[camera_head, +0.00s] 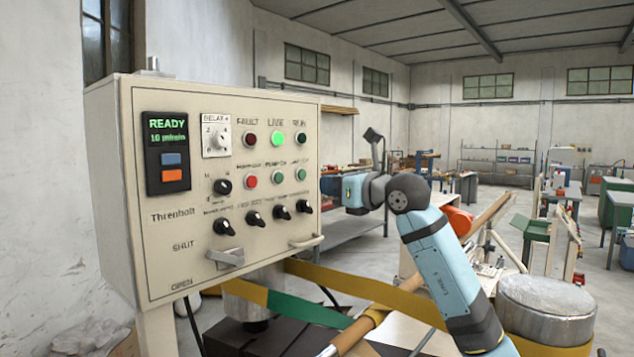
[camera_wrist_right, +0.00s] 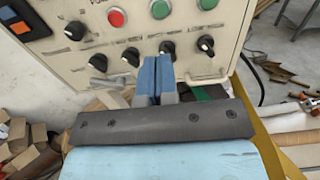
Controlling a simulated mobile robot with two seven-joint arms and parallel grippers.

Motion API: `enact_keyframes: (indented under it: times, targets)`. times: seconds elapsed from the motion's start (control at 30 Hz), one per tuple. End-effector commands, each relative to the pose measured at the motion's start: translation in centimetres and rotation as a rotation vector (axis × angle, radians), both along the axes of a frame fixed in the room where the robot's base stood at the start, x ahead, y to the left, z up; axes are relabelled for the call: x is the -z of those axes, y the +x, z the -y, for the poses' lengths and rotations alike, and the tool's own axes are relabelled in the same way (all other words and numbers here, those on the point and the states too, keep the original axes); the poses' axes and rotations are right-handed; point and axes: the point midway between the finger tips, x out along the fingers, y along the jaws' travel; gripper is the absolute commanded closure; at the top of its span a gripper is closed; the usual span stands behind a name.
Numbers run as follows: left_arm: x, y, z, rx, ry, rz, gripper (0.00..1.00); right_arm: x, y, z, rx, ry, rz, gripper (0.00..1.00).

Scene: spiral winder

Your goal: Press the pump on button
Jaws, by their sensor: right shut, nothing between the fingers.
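The pump on button (camera_head: 277,177) is a green round button in the middle of the lower button row on the cream control panel (camera_head: 230,262). In the right wrist view the green button (camera_wrist_right: 160,9) is at the top edge. My right gripper (camera_head: 326,188) is right of the panel, level with the button row, pointing towards it. In the wrist view its blue fingers (camera_wrist_right: 156,62) are shut and empty, below the button in the picture, in front of the black knobs. The gap to the panel is hard to judge. My left gripper is not in view.
A red button (camera_head: 250,181) and another green button (camera_head: 301,174) flank it. Black knobs (camera_head: 254,219) sit below. The LIVE lamp (camera_head: 277,139) glows green above; the display (camera_head: 166,140) reads READY. A metal handle (camera_head: 306,241) sticks out at the lower right. A metal drum (camera_head: 546,300) stands right.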

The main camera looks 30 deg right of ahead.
Motion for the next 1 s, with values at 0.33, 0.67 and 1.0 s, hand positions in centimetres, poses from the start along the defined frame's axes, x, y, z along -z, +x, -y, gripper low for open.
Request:
enact_keyframes:
  times: [0.33,0.67,1.0]
  targets:
    - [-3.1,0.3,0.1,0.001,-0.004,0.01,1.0,-0.4,6.9,-2.5,-0.001,0.002,-0.003,1.0]
    - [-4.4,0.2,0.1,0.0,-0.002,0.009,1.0,-0.2,11.2,-3.9,0.001,0.0,-0.001,1.0]
    - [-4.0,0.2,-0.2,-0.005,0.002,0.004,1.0,0.0,11.6,-4.1,0.0,-0.001,0.0,1.0]
